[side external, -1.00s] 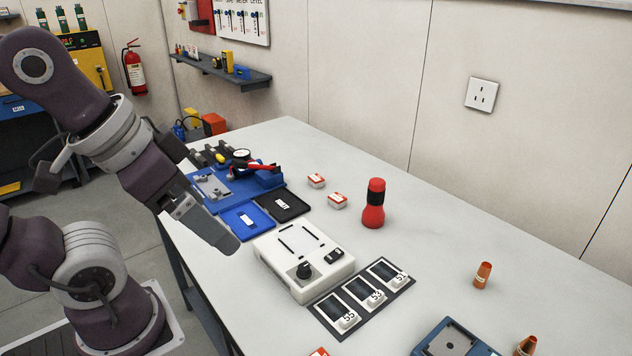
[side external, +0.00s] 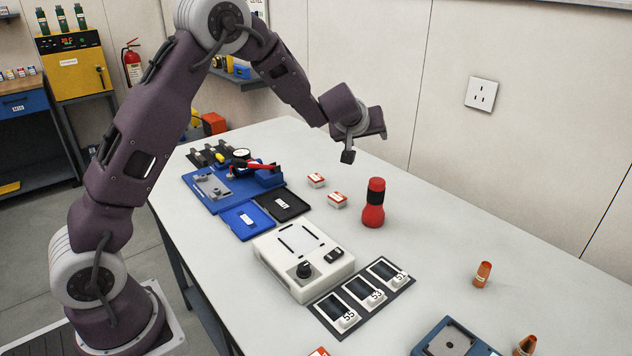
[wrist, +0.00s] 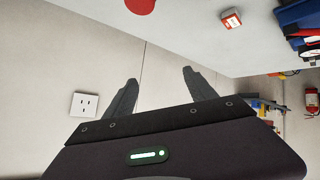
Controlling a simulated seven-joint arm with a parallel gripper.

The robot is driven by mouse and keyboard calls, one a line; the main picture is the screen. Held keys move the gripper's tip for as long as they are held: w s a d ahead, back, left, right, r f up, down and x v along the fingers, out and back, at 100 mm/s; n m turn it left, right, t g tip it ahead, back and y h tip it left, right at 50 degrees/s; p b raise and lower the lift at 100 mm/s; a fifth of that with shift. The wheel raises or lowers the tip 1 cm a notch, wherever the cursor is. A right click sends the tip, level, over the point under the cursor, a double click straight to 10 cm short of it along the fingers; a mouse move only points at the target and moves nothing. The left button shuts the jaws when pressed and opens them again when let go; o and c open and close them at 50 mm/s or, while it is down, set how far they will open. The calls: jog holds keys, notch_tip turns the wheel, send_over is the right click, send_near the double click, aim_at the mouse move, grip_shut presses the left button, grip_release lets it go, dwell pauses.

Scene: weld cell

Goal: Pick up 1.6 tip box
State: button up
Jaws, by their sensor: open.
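Two small red-and-white boxes, one farther back (side external: 316,180) and one nearer (side external: 337,200), lie on the table; their labels are too small to read. A third red-and-white box (side external: 319,352) is cut off at the bottom edge. One such box (wrist: 231,18) shows at the top of the wrist view. My gripper (side external: 366,145) is open and empty, in the air above the table near the back wall, up and right of the two boxes. In the wrist view its fingers (wrist: 160,78) are apart with only wall between them.
A red-and-black cylinder (side external: 374,204) stands right of the two boxes; its red end (wrist: 140,5) shows in the wrist view. A white device (side external: 301,286), blue fixture (side external: 205,193), black tray (side external: 304,205) and orange cones (side external: 482,275) also occupy the table. The table's right rear is mostly clear.

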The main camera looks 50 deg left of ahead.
jog(key=a+f+n+g+y, duration=0.1)
jog(key=a+f+n+y, duration=0.15)
jog(key=a+f, duration=0.45)
jog(key=n+g+y, duration=0.1)
jog(key=g+y, duration=0.3)
send_near(316, 178)
jog(key=shift+x, duration=1.1)
jog(key=x, duration=0.7)
jog(key=shift+f, duration=0.15)
grip_shut()
